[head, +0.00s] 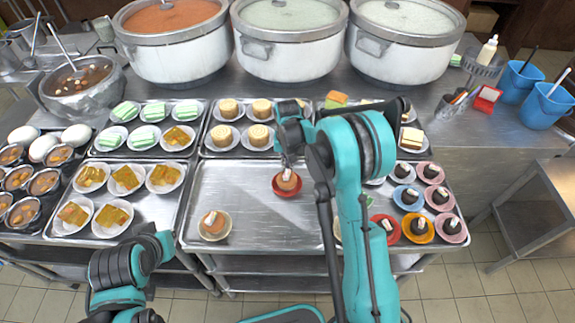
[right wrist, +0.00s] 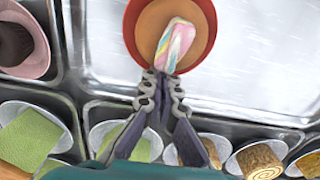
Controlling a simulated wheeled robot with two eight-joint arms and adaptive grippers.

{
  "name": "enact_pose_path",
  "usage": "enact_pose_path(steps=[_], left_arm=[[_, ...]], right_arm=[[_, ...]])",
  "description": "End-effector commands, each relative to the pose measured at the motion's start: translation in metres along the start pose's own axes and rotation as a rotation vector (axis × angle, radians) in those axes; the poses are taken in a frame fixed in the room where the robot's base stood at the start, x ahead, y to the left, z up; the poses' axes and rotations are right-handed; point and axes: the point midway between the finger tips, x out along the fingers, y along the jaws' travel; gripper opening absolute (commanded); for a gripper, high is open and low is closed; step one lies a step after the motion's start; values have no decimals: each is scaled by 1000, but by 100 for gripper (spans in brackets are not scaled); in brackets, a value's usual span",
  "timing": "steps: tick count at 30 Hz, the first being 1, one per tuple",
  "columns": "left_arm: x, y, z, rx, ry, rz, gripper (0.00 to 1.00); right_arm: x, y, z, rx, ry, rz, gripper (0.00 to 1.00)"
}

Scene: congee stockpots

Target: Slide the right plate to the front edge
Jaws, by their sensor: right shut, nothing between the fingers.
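The right plate is a small red dish (head: 287,191) holding an orange-brown cake with a pastel striped piece on top. It sits in the upper right part of the bare steel tray's (head: 245,178) visible floor. The red dish also shows at the top of the right wrist view (right wrist: 206,62). My right gripper (head: 288,163) is shut with nothing held. Its fingertips (right wrist: 160,76) are at the dish's far side in the head view, close to the cake; contact is unclear. My left arm shows at lower left, but its fingers cannot be made out.
A pale dish with a similar cake (head: 214,226) stands near the tray's front left. The tray between it and the red dish is clear. Trays of desserts (head: 127,178) lie left and behind; cups of dark desserts (head: 411,196) stand right. Large stockpots (head: 291,50) line the back.

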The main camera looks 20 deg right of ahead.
Motion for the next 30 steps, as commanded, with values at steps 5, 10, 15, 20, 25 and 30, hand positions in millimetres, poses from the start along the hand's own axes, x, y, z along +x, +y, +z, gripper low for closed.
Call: enact_pose_path(steps=[5,10,15,20,25,30], left_arm=[[2,0,1,0,0,0,0],[6,0,4,0,0,0,0],[9,0,7,0,0,0,0],[11,0,8,0,0,0,0],[12,0,9,0,0,0,0],[12,0,9,0,0,0,0]], right_arm=[[0,0,13,-2,0,0,0],[1,0,59,-2,0,0,0],[1,0,111,-3,0,0,0],[0,0,151,-2,0,0,0],[0,0,171,-1,0,0,0],[0,0,174,0,0,0,0]])
